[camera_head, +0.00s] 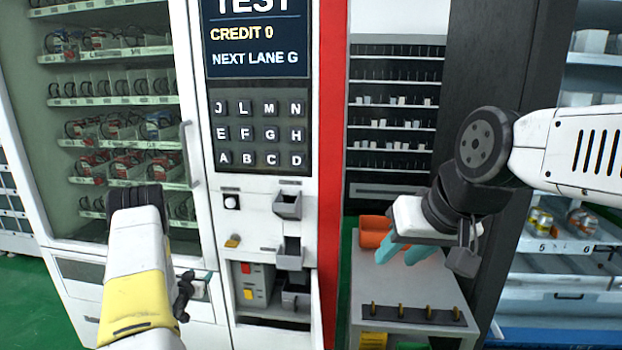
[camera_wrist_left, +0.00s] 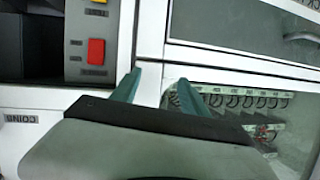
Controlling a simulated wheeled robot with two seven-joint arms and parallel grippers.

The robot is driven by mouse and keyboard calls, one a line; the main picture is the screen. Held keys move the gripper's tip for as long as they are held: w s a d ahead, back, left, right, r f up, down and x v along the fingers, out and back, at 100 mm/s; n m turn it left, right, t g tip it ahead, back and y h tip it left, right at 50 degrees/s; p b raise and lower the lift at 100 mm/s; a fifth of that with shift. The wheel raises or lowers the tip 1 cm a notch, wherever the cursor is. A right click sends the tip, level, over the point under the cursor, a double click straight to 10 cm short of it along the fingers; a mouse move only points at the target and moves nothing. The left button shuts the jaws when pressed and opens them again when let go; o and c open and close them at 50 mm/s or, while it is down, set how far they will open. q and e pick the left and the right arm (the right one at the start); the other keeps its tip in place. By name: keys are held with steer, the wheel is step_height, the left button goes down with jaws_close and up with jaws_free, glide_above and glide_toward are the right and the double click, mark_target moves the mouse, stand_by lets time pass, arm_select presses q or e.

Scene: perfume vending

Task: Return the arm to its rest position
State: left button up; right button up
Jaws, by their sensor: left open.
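My left arm (camera_head: 140,265) rises in front of the vending machine in the head view; its gripper is hidden there. In the left wrist view my left gripper (camera_wrist_left: 158,88) is open and empty, its two teal fingers apart in front of the white machine panel. My right gripper (camera_head: 397,258) is over the grey side table (camera_head: 385,290), near the orange bin (camera_head: 374,232). Its teal fingers look apart with nothing seen between them.
The vending machine's keypad (camera_head: 260,134) and screen (camera_head: 254,37) face me. A glass-fronted cabinet (camera_head: 115,95) with stocked shelves is at left. A dark pillar (camera_head: 480,70) and a blue-white shelf rack (camera_head: 560,265) with cans are at right. Green floor shows at lower left.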

arm_select(q)
steer(key=s+d+r+n+g+y, duration=0.1)
steer(key=s+d+r, duration=0.15)
steer(key=r, duration=1.05)
steer(key=s+d+r+g, duration=0.15)
steer(key=d+r, duration=0.25)
steer(key=r, duration=0.9)
steer(key=s+d+r+g, duration=0.2)
steer(key=s+d+r, duration=0.6)
steer(key=s+r, duration=0.35)
steer(key=s+d+r+g+h, duration=0.1)
steer(key=s+d, duration=0.4)
steer(key=s, duration=0.8)
steer(key=s+d+g+h, duration=0.2)
steer(key=s+d, duration=0.3)
steer(key=s, duration=0.8)
steer(key=shift+d+r, duration=0.2)
steer(key=shift+r, duration=0.15)
steer(key=shift+w, duration=0.1)
stand_by(1.2)
